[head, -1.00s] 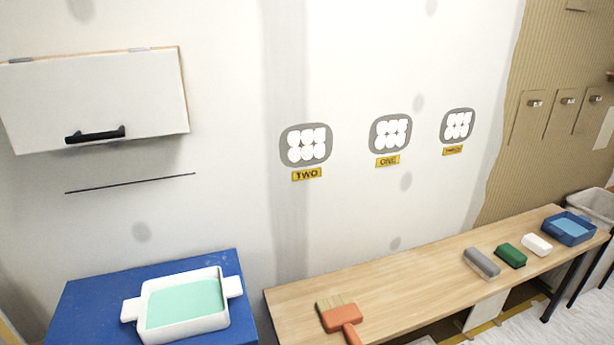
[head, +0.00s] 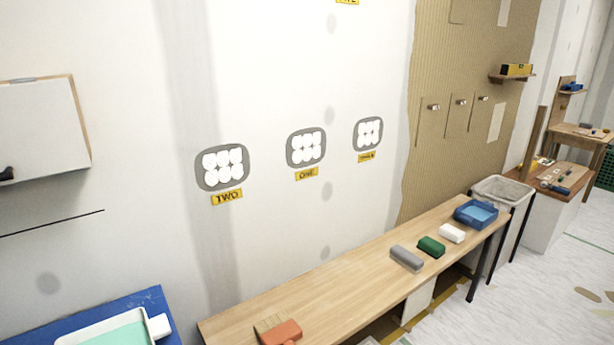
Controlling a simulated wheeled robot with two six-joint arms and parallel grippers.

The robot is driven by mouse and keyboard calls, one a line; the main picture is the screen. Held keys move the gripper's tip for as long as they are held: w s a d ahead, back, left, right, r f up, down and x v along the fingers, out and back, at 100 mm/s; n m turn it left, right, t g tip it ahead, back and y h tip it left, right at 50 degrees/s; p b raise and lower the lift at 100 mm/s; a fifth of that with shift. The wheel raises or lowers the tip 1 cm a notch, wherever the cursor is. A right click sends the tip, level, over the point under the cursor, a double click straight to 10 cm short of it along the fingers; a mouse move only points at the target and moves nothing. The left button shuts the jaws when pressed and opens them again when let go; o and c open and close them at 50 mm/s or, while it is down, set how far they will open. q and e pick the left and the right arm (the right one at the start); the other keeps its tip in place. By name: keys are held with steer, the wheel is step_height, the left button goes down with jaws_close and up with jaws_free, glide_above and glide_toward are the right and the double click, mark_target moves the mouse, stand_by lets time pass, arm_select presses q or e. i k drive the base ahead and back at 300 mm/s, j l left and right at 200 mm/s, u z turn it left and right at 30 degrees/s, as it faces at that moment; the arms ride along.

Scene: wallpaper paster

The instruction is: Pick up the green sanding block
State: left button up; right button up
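The green sanding block (head: 431,247) lies on the long wooden bench (head: 330,298), toward its right end. A grey block (head: 406,257) lies just left of it and a white block (head: 452,233) just right of it, each a little apart. Neither of my grippers is in view.
A blue tray (head: 476,214) stands at the bench's right end, and an orange-handled brush (head: 280,332) lies at its left. The bench middle is clear. A blue table with a white tray (head: 105,335) is at lower left. A bin (head: 502,190) stands beyond the bench.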

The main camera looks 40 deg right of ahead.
mark_target(435, 248)
steer(key=z, duration=1.95)
